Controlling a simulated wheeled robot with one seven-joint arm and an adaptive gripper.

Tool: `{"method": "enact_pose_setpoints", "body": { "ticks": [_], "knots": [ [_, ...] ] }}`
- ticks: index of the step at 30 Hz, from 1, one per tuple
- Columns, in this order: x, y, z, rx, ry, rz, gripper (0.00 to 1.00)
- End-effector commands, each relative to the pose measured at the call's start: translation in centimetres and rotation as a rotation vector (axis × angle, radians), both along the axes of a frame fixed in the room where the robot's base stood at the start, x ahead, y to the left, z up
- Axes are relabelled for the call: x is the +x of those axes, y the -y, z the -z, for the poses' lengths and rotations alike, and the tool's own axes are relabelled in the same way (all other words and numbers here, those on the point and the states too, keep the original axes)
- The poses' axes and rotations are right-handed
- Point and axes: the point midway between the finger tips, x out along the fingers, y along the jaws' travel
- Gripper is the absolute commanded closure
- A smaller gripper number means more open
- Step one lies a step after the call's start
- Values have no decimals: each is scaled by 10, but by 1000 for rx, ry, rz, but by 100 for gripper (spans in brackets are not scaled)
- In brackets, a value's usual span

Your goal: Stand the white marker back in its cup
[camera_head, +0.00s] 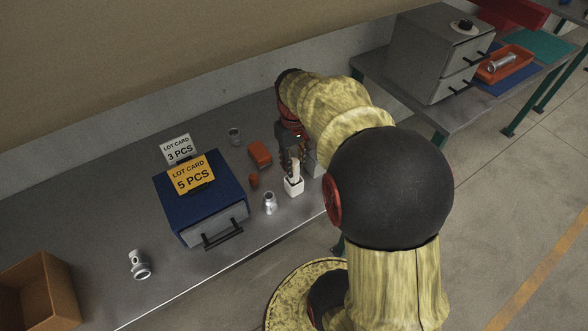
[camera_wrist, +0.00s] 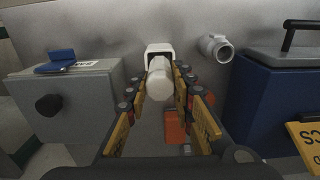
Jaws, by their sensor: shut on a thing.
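The white marker (camera_wrist: 160,88) is between the two fingers of my gripper (camera_wrist: 162,78), which is shut on it. In the head view the marker (camera_head: 295,168) stands roughly upright under my gripper (camera_head: 292,160). The small white square cup (camera_head: 294,187) stands on the bench directly below it. In the wrist view the cup (camera_wrist: 158,48) shows just beyond the marker's far end. The marker's lower end lies at the cup's mouth and overlaps it in both views; how deep it sits inside I cannot tell.
A metal casting (camera_head: 270,203) stands close to the cup, in front and left. Orange pieces (camera_head: 260,153) lie behind it. A blue box with a drawer (camera_head: 201,205) stands left, a grey box (camera_head: 314,163) right. The bench's front edge is close.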

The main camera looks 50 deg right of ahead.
Motion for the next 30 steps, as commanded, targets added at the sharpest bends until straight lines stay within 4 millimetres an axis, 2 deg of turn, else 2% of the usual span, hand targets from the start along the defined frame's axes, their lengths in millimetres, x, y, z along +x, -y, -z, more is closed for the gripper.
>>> {"method": "enact_pose_setpoints", "body": {
  "ticks": [1, 4, 17, 18, 27, 30],
  "knots": [
    [-1, -1, 11, 2, -3, 0, 100],
    [0, 0, 21, 1, -2, 0, 100],
    [0, 0, 27, 0, 0, 0, 100],
    [0, 0, 27, 0, 0, 0, 75],
    [0, 0, 27, 0, 0, 0, 58],
    [0, 0, 26, 0, 0, 0, 58]
  ]
}}
